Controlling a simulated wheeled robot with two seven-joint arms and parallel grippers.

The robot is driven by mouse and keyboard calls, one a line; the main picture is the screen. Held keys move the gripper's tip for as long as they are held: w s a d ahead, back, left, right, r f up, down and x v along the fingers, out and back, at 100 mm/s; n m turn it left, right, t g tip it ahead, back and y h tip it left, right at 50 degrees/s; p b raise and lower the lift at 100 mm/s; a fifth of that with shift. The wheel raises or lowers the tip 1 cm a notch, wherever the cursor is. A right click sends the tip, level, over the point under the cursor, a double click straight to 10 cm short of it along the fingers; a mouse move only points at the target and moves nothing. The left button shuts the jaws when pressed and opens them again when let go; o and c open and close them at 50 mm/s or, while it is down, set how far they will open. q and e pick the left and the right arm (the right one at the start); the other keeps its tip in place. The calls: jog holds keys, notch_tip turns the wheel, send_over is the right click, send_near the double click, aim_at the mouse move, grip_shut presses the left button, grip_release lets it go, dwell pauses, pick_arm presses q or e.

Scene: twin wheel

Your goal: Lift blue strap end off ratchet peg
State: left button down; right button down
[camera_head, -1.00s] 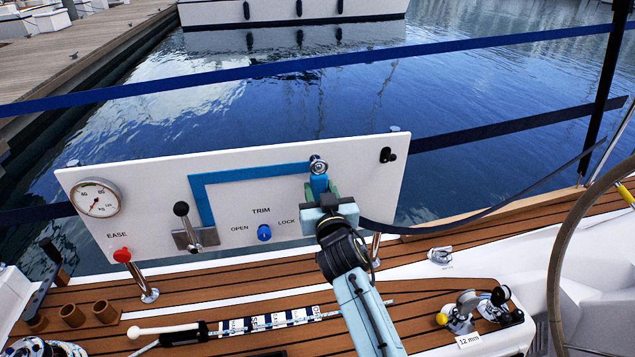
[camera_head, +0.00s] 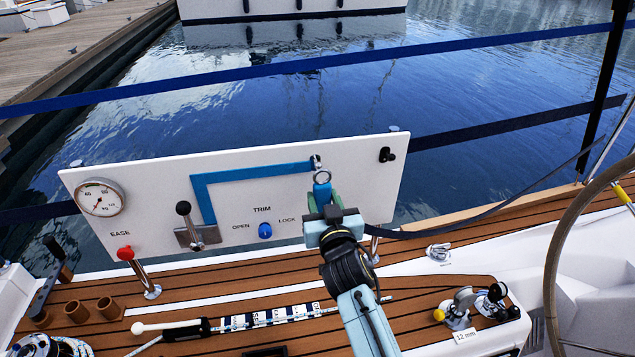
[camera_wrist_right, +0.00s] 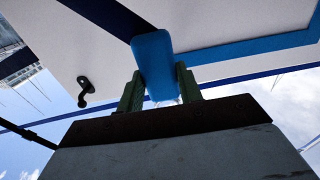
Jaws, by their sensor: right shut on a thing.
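The blue strap end (camera_head: 321,190) has a metal ring at its top and stands upright in my right gripper (camera_head: 324,200), which is shut on it. The ring is apart from the ratchet peg (camera_head: 316,162), which shows bare just above it on the white panel (camera_head: 360,170). In the right wrist view the blue strap end (camera_wrist_right: 153,55) sits between the two green fingers, with the dark strap running away behind it. My left gripper is not in view.
The panel also carries a gauge (camera_head: 100,198), a lever (camera_head: 184,215), a blue knob (camera_head: 265,230), a red knob (camera_head: 125,253) and a black hook (camera_head: 387,154). A dark strap (camera_head: 450,222) runs off right. Wooden deck lies below, with a wheel (camera_head: 553,270) at right.

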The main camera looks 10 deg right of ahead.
jog(key=s+p, duration=0.2)
jog(key=s, duration=0.4)
dwell(0.4)
